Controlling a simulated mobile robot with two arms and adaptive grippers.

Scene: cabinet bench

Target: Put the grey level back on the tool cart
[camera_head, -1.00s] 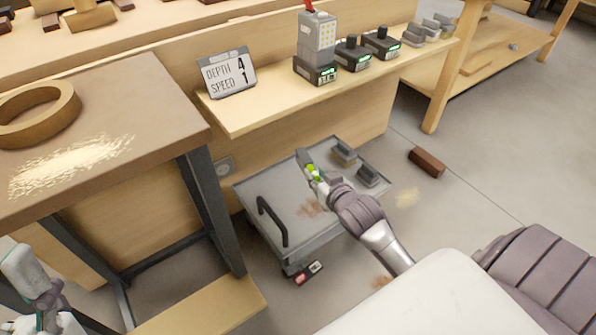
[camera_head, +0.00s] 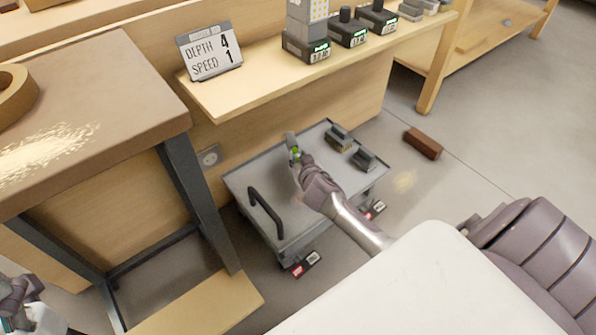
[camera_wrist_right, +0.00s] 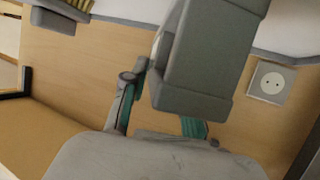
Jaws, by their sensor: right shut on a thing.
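The grey level (camera_head: 291,139), with a green vial on it, is held in my right gripper (camera_head: 297,161) over the back left part of the tool cart (camera_head: 258,180). In the right wrist view the level (camera_wrist_right: 205,62) is a large grey block between the teal-edged fingers of my right gripper (camera_wrist_right: 160,112). I cannot tell whether the level touches the cart top. The fingers hide part of it. My left gripper (camera_head: 15,298) is at the lower left edge, partly cut off, its fingers unclear.
Two small dark blocks (camera_head: 340,137) (camera_head: 364,158) lie on the cart's right side. A black handle (camera_head: 265,212) is at its left front. A brown block (camera_head: 423,143) lies on the floor.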

